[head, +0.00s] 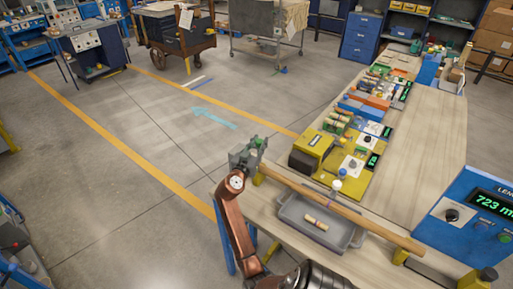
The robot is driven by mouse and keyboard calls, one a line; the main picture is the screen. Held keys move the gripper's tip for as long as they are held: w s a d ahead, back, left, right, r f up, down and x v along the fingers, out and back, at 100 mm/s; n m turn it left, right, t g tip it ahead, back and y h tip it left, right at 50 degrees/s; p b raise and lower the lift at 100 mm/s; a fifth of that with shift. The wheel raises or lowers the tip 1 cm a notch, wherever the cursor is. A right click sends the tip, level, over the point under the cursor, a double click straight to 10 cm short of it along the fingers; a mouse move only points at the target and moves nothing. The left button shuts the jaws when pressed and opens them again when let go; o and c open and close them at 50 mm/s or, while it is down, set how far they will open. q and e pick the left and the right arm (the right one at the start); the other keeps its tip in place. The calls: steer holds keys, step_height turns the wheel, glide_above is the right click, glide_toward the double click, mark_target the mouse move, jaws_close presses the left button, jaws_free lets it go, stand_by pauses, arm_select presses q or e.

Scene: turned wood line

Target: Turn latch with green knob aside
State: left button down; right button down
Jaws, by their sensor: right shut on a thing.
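A long turned wooden rod (345,211) lies slantwise along the near side of the bench, on yellow supports. A small green knob (258,143) shows at its far left end, beside grey metal parts. My right gripper (252,151) is at that end, shut on the green knob as far as the small picture shows. The latch under the knob is mostly hidden by the gripper and wrist, so its angle cannot be told. My left gripper is not in view.
A grey tray (287,212) holding a short turned piece (317,223) sits under the rod. A yellow fixture (312,148) stands behind it. A blue display box (470,215) is at the right. Open floor lies left of the bench.

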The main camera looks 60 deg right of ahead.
steer(key=shift+r, duration=0.15)
steer(key=c, duration=1.6)
jaws_free()
steer(key=a, duration=0.4)
steer(key=s+a, duration=0.1)
steer(key=a, duration=0.7)
steer(key=shift+s, duration=0.2)
